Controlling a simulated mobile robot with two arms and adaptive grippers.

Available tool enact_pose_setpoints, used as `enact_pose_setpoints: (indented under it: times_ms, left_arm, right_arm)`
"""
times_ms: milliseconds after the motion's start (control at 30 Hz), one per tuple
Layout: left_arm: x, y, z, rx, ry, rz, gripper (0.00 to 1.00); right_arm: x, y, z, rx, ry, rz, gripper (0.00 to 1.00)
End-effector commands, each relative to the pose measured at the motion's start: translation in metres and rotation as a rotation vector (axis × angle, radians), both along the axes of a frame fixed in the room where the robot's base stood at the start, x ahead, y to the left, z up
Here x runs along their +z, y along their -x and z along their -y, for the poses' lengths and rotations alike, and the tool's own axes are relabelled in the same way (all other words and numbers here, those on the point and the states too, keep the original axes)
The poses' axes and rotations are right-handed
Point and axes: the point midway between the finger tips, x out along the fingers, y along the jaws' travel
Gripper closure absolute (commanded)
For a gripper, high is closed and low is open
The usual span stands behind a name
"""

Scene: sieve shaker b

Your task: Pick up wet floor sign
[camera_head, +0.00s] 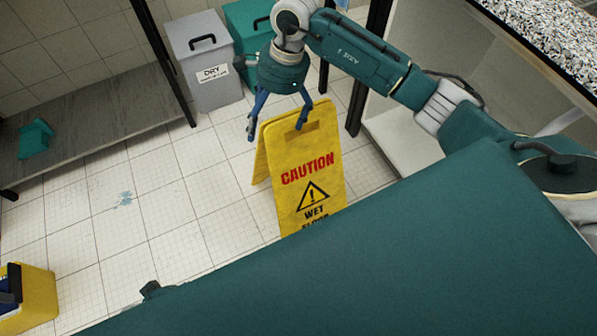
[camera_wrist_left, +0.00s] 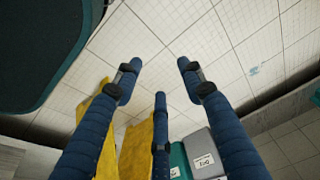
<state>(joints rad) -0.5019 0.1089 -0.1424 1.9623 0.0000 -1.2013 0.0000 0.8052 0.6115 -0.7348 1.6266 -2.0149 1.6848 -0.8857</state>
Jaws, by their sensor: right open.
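The yellow wet floor sign (camera_head: 310,168) stands unfolded on the tiled floor in the head view, with CAUTION in red and a black warning triangle. Its lower front is hidden by my green body. My right gripper (camera_head: 277,127) is open at the sign's top edge, fingers pointing down, one left of the front panel and one near the handle slot; I cannot tell whether they touch it. In the left wrist view the gripper's blue fingers (camera_wrist_left: 158,82) are spread apart. Yellow panels of the sign (camera_wrist_left: 136,150) show beyond and between them.
A grey bin (camera_head: 207,85) marked DRY and a green bin (camera_head: 246,20) stand behind the sign. A grey shelf (camera_head: 95,130) is at left, a yellow bucket (camera_head: 38,295) at lower left, and a white cabinet (camera_head: 400,140) at right. Floor left of the sign is mostly clear.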

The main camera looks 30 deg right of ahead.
Motion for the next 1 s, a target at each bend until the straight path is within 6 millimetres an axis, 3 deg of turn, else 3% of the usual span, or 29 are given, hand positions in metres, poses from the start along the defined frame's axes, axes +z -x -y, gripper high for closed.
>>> enact_pose_setpoints:
  times_ms: [33,100,200,500,733,1000]
  left_arm:
    - [-0.003,0.001,0.0,0.0,0.0,-0.002,0.6]
    - [-0.006,0.001,0.0,0.0,0.001,-0.002,0.6]
    - [-0.006,0.0,0.0,0.0,0.001,-0.001,0.6]
    - [0.013,-0.002,0.0,0.002,0.001,0.009,0.6]
    - [0.022,-0.003,0.0,0.002,0.001,0.014,0.6]
    - [0.043,-0.003,-0.001,0.004,0.002,0.025,0.6]
  right_arm:
    - [0.003,-0.003,0.028,0.0,0.089,-0.007,0.0]
    - [0.007,-0.003,0.055,-0.001,0.177,-0.024,0.0]
    - [0.007,-0.002,0.075,-0.004,0.241,-0.042,0.0]
    - [-0.037,0.0,0.078,-0.004,0.252,-0.047,0.0]
    - [-0.055,0.002,0.079,-0.004,0.251,-0.047,0.0]
    - [-0.093,0.006,0.081,-0.004,0.249,-0.046,0.0]
